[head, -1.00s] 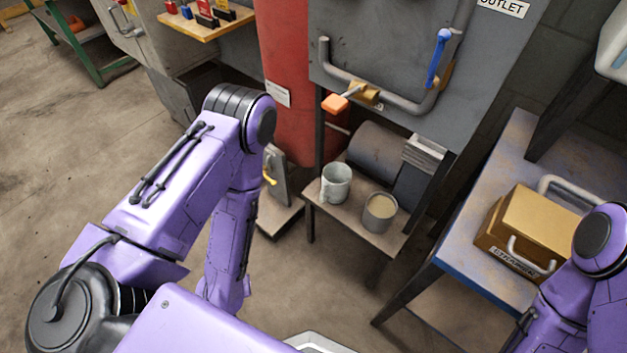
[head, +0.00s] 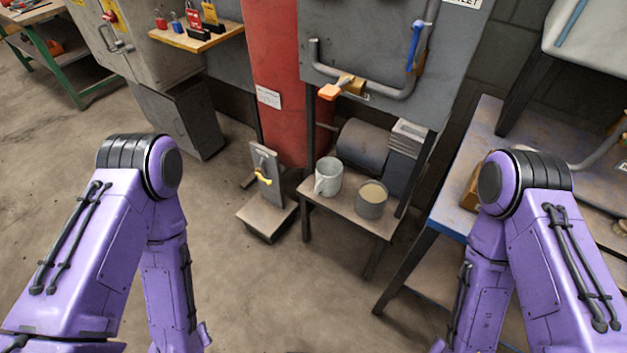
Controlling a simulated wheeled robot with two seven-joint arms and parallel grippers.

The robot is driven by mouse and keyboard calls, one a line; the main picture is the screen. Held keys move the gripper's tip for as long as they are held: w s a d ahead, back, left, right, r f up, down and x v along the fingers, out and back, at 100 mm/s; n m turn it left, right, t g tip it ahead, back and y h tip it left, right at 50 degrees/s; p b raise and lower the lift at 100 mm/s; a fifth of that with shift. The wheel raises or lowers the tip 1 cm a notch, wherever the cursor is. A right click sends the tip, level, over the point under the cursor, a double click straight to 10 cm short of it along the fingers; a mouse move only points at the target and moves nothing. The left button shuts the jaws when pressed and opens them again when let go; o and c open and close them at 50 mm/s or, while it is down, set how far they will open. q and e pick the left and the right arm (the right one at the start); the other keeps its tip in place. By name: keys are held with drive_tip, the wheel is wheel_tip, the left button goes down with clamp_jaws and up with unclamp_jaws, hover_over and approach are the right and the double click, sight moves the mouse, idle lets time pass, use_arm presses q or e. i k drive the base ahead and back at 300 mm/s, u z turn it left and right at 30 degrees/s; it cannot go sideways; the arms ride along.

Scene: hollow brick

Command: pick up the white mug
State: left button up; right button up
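The white mug (head: 328,177) stands upright on a small low shelf (head: 347,213) in front of a grey panel, with its handle toward the left. A grey can (head: 371,200) with a tan top surface stands just to its right, close beside it. My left arm comes in at the lower left and my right arm at the lower right. Both forearms point down, and both grippers are out of the frame or hidden below its bottom edge. Neither arm is near the mug.
A metal pedal stand with a yellow lever (head: 263,178) is on the floor left of the shelf. A blue-edged table (head: 446,216) stands at the right. An orange-handled valve (head: 330,91) and pipe are above the mug. The floor in front of the shelf is clear.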

sight(329, 170)
drive_tip(key=z, duration=0.05)
drive_tip(key=k, duration=1.1)
drive_tip(key=u, duration=0.9)
drive_tip(key=i, duration=1.35)
drive_tip(key=z, duration=0.75)
